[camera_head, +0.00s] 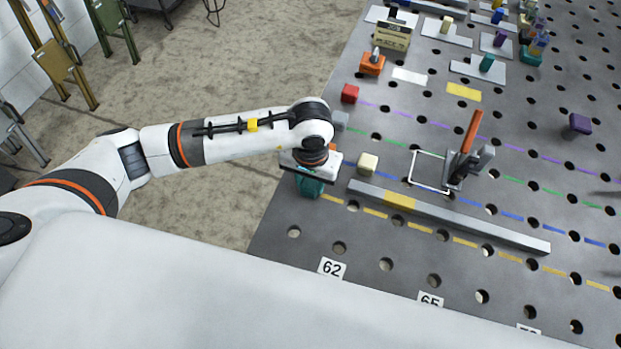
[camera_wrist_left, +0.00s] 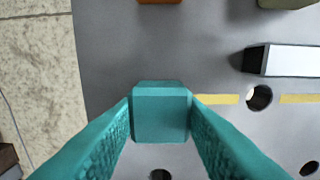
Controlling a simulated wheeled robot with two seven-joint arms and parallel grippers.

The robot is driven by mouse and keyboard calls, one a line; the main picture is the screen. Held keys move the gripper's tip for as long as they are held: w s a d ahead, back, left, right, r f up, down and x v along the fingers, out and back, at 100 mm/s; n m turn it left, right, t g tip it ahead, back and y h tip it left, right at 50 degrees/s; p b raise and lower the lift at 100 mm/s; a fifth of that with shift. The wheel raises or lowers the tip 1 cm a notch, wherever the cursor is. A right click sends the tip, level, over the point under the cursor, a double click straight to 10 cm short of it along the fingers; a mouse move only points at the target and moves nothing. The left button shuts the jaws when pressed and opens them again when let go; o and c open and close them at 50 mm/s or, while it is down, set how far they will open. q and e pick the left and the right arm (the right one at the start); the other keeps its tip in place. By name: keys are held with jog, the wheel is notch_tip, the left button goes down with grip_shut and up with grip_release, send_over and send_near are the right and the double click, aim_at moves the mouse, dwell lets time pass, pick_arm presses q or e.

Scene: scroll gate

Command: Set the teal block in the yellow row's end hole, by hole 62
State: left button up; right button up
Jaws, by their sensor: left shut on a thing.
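The teal block (camera_wrist_left: 160,112) sits between the fingers of my left gripper (camera_wrist_left: 160,125), which is shut on it. In the head view the left gripper (camera_head: 310,186) is over the table's left edge area, at the left end of the yellow dashed row (camera_head: 375,213). My wrist covers much of it there. The end hole of the yellow row does not show; the block and gripper cover that spot. I cannot tell whether the block is in a hole or above the surface. The label 62 (camera_head: 331,268) lies nearer me and slightly right. My right gripper is not in view.
A long grey bar (camera_head: 470,222) with a yellow band lies just right of the gripper. A cream block (camera_head: 368,164), a red block (camera_head: 349,93) and an orange-handled clamp (camera_head: 467,150) stand farther back. Open holes and bare table (camera_head: 385,240) lie in front.

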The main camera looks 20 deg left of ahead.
pick_arm(q)
jog(key=shift+f, duration=0.25)
jog(key=o, duration=1.2)
jog(key=shift+r, duration=0.15)
notch_tip(320, 180, up, 12)
jog(key=b, duration=0.3)
